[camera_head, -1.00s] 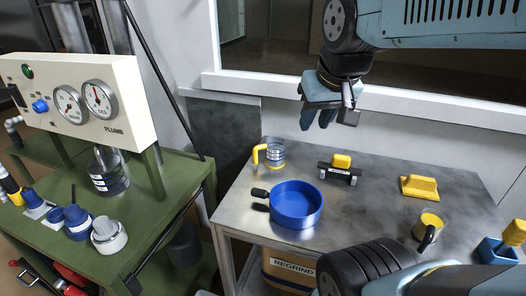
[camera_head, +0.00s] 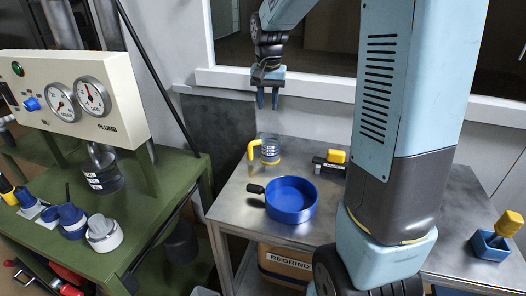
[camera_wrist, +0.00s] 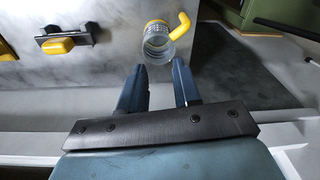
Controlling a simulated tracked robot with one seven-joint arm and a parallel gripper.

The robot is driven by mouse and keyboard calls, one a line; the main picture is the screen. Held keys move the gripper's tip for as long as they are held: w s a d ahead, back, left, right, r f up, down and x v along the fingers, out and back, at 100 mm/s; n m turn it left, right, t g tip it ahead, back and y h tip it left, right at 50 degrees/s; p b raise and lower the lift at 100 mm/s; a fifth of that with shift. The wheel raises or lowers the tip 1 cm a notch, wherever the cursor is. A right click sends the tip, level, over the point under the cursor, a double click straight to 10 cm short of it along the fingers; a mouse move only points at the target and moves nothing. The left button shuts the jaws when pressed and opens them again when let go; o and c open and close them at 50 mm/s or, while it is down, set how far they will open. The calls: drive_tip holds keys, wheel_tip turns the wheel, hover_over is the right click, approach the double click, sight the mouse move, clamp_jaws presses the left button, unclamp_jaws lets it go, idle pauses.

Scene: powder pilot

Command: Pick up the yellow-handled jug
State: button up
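The yellow-handled jug (camera_head: 269,151) is a clear cup with a yellow handle on its left and a yellow base band. It stands upright near the back left of the steel table (camera_head: 234,200). In the wrist view the jug (camera_wrist: 157,48) shows from above, just beyond the fingertips, its yellow handle at the upper right. My gripper (camera_head: 267,106) hangs above the jug, pointing down, apart from it. In the wrist view my gripper (camera_wrist: 158,68) has its two blue fingers spread with nothing between them.
A blue pan (camera_head: 291,200) with a black handle sits in front of the jug. A black tool with a yellow knob (camera_head: 335,157) lies to its right. A blue holder (camera_head: 490,246) stands at far right. A green bench with a gauge panel (camera_head: 75,100) is at left.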

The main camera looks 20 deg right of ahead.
drive_tip(key=m+g, duration=0.1)
approach(263, 145)
drive_tip(key=w+r, duration=0.2)
drive_tip(key=w, duration=0.1)
drive_tip(key=f, duration=0.8)
drive_tip(key=shift+w+d+f, duration=0.15)
drive_tip(key=shift+d+f, duration=0.3)
drive_tip(key=shift+f, duration=1.25)
drive_tip(key=shift+d+f, duration=0.15)
drive_tip(key=shift+f, duration=1.25)
clamp_jaws()
